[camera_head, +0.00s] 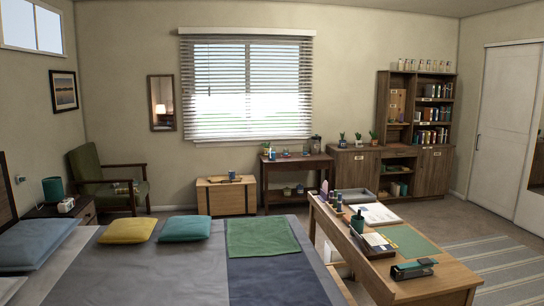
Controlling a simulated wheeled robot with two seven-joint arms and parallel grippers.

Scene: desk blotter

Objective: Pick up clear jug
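A small see-through vessel (316,143) stands upright at the right end of a dark wooden side table (290,159) below the window. It looks greyish and may be the clear jug; it is too small to be sure. It stands far from me, across the room. No other clear jug can be made out. Neither of my grippers shows in the head view.
A bed with cushions (127,230) fills the left foreground. A wooden desk (440,283) with a green blotter (408,242), a stapler (413,268) and papers stands at the right front. A chest (226,197) sits left of the side table. Some floor shows beside the striped rug (500,262).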

